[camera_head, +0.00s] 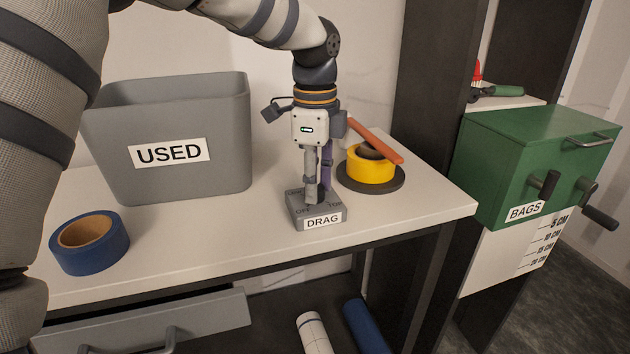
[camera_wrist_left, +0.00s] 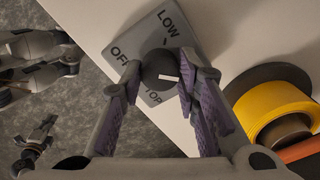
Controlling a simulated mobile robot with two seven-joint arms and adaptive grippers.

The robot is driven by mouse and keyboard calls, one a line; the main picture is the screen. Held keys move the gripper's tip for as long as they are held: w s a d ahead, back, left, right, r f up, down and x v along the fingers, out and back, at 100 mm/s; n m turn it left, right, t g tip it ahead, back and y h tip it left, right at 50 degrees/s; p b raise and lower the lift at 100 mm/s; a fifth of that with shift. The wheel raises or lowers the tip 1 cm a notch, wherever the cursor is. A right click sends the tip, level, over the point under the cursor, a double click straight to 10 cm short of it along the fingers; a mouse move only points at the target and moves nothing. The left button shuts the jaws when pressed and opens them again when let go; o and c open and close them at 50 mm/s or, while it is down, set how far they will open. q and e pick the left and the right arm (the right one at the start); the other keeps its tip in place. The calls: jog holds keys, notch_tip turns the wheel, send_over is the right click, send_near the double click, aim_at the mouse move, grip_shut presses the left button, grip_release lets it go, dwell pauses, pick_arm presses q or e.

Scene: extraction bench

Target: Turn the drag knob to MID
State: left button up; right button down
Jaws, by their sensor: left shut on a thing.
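The grey drag control box (camera_head: 318,209), labelled DRAG, sits near the front edge of the bench. My left gripper (camera_head: 318,185) points down over it, shut on the drag knob. In the left wrist view the dark round knob (camera_wrist_left: 161,69) is between the two purple-padded fingers (camera_wrist_left: 163,88). A short white mark on the knob points to the right of that view. LOW, OFF and TOP show on the box; MID does not show, and the right finger covers that side. What looks like my right gripper (camera_wrist_left: 35,140) is small at lower left; its jaws are unclear.
A yellow tape roll (camera_head: 371,168) on a dark disc, with an orange-handled tool (camera_head: 376,140), stands close right of my gripper. A grey USED bin (camera_head: 190,178) is at left, a blue tape roll (camera_head: 112,255) at front left. A green BAGS box (camera_head: 520,150) is at right.

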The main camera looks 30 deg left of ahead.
pick_arm(q)
jog(key=o, duration=1.2)
notch_tip(320, 180, up, 12)
jog(key=shift+r, duration=0.1)
